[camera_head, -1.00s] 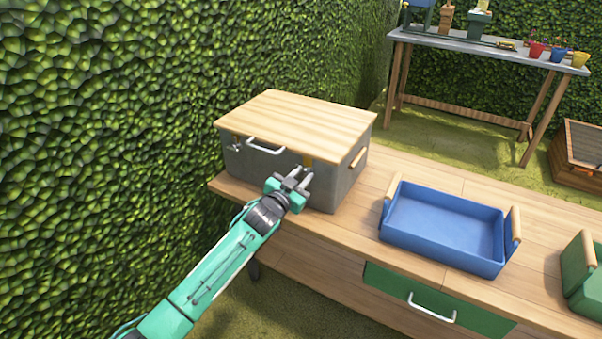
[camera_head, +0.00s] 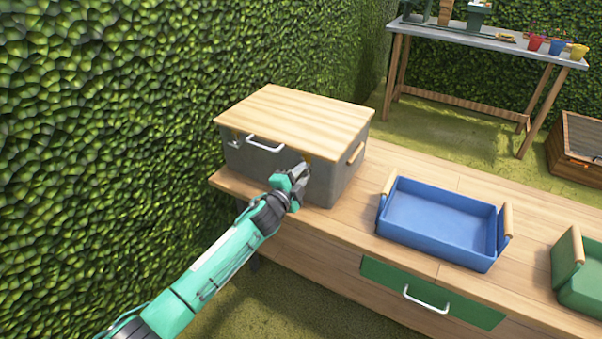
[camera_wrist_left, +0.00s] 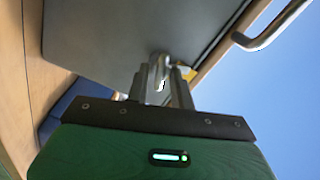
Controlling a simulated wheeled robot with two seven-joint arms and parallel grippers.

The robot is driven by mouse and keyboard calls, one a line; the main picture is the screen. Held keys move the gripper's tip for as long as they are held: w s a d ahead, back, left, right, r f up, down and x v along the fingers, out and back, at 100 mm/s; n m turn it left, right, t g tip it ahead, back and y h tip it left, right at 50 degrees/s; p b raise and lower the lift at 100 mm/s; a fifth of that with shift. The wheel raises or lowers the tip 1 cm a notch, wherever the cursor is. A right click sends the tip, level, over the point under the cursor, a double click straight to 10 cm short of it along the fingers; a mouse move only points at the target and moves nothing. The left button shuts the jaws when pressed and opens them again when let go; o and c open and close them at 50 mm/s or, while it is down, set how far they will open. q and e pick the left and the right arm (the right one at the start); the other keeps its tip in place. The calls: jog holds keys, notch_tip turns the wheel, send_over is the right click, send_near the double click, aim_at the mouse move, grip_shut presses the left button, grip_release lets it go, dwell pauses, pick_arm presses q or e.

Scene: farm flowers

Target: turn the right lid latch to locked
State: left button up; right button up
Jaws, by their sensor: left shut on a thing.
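The grey box (camera_head: 342,182) with a pale wooden lid (camera_head: 295,112) stands at the left end of the workbench. The right lid latch sits on the front face near the lid's right front corner; in the head view my gripper mostly hides it. In the left wrist view the latch (camera_wrist_left: 158,68) is a silver metal piece between the fingers, beside a yellow plate (camera_wrist_left: 188,73). My left gripper (camera_head: 303,172) is shut on it, rolled over to one side. The left latch (camera_head: 235,141) shows near the lid's left corner. My right gripper is not in view.
A silver lid handle (camera_head: 265,144) lies between the latches. A blue tray (camera_head: 438,245) and a green container (camera_head: 580,275) stand to the right on the wooden bench (camera_head: 345,245). A hedge (camera_head: 110,130) rises close on the left.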

pick_arm(q)
jog(key=m, duration=0.3)
jog(key=shift+f, duration=0.15)
jog(key=shift+m, duration=0.4)
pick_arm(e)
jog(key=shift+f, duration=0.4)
pick_arm(q)
jog(key=o, duration=0.9)
jog(key=shift+o, duration=0.2)
